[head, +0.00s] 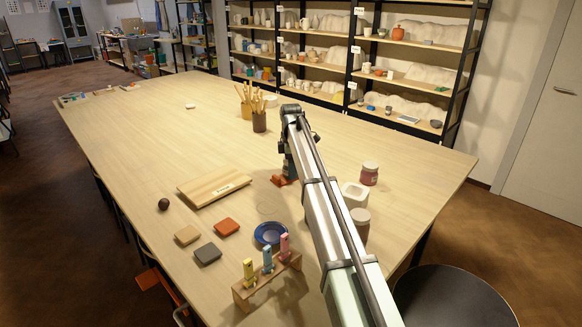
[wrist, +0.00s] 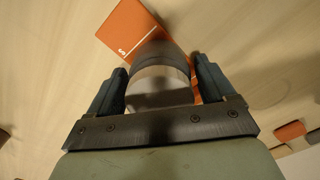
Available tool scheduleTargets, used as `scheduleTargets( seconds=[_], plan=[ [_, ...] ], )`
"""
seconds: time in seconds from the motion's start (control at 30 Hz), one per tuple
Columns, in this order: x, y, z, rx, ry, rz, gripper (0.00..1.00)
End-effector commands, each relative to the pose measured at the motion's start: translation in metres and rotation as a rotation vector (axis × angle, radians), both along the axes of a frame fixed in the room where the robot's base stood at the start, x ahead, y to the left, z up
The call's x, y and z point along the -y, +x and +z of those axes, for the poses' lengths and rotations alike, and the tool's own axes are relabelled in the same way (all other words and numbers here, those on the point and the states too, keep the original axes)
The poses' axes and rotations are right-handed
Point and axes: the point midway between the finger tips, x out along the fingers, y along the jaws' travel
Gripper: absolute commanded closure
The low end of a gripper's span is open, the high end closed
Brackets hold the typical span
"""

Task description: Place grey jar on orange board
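The grey jar (wrist: 160,78) is between the two fingers of my gripper (wrist: 160,85) in the wrist view. It has a dark grey upper band and a pale lower part, and the fingers appear to press on its sides. The orange board (wrist: 134,28), with small lettering, lies behind and partly under the jar; some of it also shows to the right of the jar. In the head view the orange board (head: 280,181) peeks out beneath my gripper (head: 288,168), and my arm hides the jar. I cannot tell whether the jar touches the board.
To the right of my arm are a red jar (head: 369,174), a white pot (head: 353,196) and another lidded jar (head: 361,224). To the left are a wooden board (head: 213,187), a dark ball (head: 164,204), several tiles (head: 227,227), a blue bowl (head: 269,233) and a rack (head: 266,283). Brush pots (head: 259,121) stand behind.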

Motion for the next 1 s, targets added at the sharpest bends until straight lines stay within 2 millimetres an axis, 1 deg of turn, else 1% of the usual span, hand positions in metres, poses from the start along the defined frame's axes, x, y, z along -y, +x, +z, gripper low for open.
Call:
scheduleTargets(
  seconds=[0.03,0.1,0.33,0.47,0.57,0.8,1.0],
  plan=[
    [0.0,0.0,0.0,0.0,0.0,0.0,0.12],
    [0.0,0.0,0.0,0.0,0.0,0.0,0.07],
    [0.0,0.0,0.001,0.0,0.0,0.0,0.07],
    [0.0,0.0,0.008,0.0,0.0,0.0,0.07],
    [0.0,0.001,0.02,0.001,0.0,0.0,0.07],
    [0.0,0.002,0.065,0.002,0.0,0.0,0.07],
    [0.0,0.001,0.098,0.001,0.0,0.0,0.07]
  ],
)
